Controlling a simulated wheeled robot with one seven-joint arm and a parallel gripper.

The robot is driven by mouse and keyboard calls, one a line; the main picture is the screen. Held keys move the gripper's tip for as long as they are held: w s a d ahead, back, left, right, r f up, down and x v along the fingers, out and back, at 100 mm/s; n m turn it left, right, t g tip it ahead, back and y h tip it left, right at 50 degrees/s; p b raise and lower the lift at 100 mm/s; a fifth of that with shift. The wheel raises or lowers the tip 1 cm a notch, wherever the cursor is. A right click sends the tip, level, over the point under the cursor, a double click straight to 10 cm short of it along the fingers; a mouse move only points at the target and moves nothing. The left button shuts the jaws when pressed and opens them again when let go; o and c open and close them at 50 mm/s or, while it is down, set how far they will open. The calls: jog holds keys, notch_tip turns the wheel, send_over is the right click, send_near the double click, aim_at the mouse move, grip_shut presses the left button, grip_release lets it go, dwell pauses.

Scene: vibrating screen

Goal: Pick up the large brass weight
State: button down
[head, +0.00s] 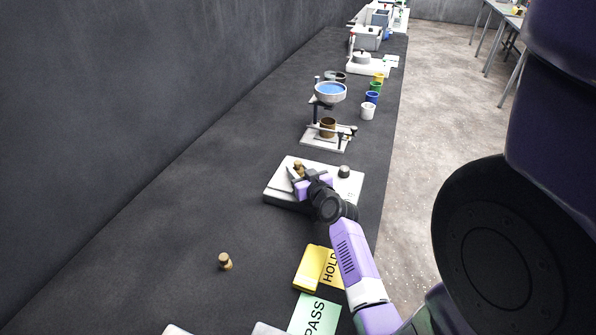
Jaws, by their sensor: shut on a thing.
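A brass weight (298,167) stands at the white-topped flat machine (325,172), right at my fingertips. My gripper (298,177) reaches over the machine's plate and is shut on this weight. The gripper's body hides part of the plate and the weight's lower part. Another brass weight (225,262) stands upright on the dark bench, to the lower left and apart from the gripper. I cannot tell from this view which of the two is larger.
A black knob (344,171) sits at the machine's right. Behind is a stand with a blue-filled bowl (330,92) and several coloured cups (372,97). The bench's left is clear.

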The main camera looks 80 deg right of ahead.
aim_at(298, 162)
notch_tip(298, 162, up, 20)
jog(key=shift+f, duration=0.25)
jog(key=shift+s, duration=0.1)
